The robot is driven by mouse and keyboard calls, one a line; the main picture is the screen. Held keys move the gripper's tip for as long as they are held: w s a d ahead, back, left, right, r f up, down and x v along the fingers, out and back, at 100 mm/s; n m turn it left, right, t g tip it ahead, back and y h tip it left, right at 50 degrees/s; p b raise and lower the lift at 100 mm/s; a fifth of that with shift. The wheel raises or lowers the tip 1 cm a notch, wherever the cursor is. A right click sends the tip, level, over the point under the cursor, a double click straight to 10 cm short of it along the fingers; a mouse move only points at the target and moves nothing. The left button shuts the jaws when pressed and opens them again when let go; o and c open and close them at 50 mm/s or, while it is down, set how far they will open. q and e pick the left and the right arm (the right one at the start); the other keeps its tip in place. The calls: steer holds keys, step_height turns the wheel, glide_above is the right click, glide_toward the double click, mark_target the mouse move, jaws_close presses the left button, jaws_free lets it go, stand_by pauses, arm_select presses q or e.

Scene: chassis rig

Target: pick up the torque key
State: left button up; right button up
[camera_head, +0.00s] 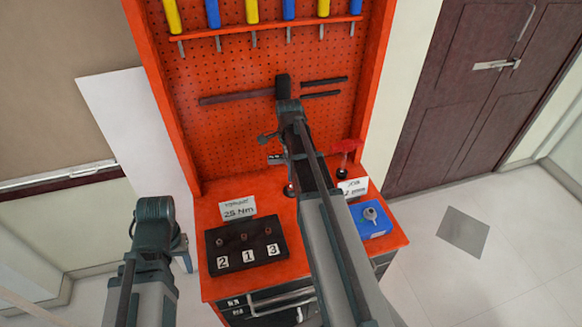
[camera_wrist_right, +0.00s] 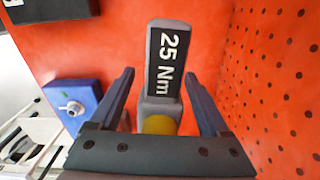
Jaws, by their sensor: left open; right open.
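The torque key (camera_wrist_right: 163,65) stands upright in the right wrist view, with a grey head, a black "25 Nm" label and a yellow part below. My right gripper (camera_wrist_right: 159,77) is open, with one finger on each side of the key and a visible gap to each. The jaw base hides the key's lower part. In the head view only a bit of the key's labelled head (camera_head: 276,158) shows; my right forearm covers much there. My left gripper (camera_head: 184,253) is at the lower left, mostly behind my left arm, away from the key and empty as far as shown.
The red bench (camera_head: 208,215) carries a black block (camera_head: 262,255) numbered 1, 2, 3, a "25 Nm" sign (camera_head: 238,208), a blue box (camera_head: 377,228) with a grey knob, and a red-topped item (camera_head: 346,147). A red pegboard (camera_head: 235,120) with hung tools rises behind.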

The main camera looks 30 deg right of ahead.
steer(key=shift+r, duration=0.1)
steer(key=shift+c, duration=0.3)
jaws_close()
steer(key=shift+r, duration=0.1)
